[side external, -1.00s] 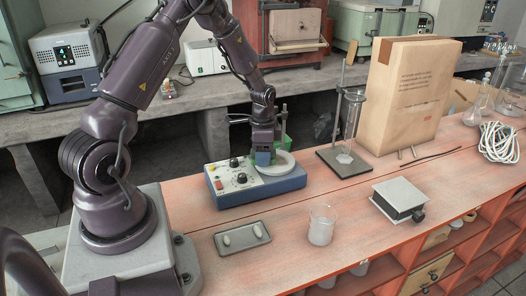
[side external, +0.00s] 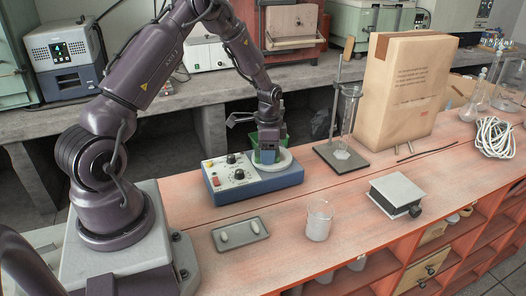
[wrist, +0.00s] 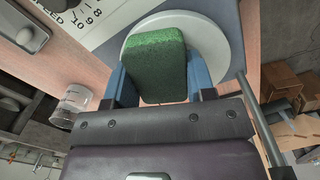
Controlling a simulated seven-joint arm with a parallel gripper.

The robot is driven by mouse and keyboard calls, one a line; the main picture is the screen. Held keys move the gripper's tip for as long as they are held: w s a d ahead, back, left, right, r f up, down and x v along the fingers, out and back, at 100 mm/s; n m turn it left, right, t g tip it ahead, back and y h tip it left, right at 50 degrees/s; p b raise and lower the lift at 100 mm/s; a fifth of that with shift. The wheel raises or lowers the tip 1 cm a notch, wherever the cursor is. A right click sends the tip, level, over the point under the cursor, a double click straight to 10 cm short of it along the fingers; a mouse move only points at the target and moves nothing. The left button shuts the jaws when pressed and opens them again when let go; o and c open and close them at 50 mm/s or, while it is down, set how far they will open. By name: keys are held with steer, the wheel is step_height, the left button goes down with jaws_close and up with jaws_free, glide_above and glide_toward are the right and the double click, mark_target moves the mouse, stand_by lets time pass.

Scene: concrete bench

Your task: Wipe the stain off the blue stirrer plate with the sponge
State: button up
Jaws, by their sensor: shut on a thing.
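The blue stirrer plate (side external: 260,187) stands on the red bench, with a light front panel and a round white top (side external: 285,161). My gripper (side external: 267,158) is over the white top, shut on a green sponge (wrist: 156,62). In the wrist view the sponge sits between the two blue fingers, over the white disc (wrist: 216,42). The sponge is low at the disc; I cannot tell whether it touches. No stain shows on the visible part of the disc; the sponge and fingers hide the rest.
A grey tray (side external: 241,243) with two pale pieces and a glass beaker (side external: 319,220) stand in front. A stand with glassware (side external: 346,125) and a brown paper bag (side external: 408,95) are to the right. A small lab jack (side external: 397,192) sits at front right.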

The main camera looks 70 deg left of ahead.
mark_target(285, 154)
steer(key=shift+w+r, duration=0.1)
steer(key=shift+w, duration=1.1)
steer(key=shift+w+r+m+t, duration=0.1)
steer(key=shift+w+m+t, duration=0.2)
steer(key=shift+w, duration=1.35)
steer(key=shift+c, duration=1)
steer(key=shift+a, duration=0.1)
steer(key=shift+s, duration=0.1)
steer(key=shift+s, duration=2.15)
steer(key=shift+s+a, duration=0.1)
steer(key=shift+s, duration=1.6)
steer(key=shift+a+f, duration=0.1)
steer(key=shift+f, duration=0.1)
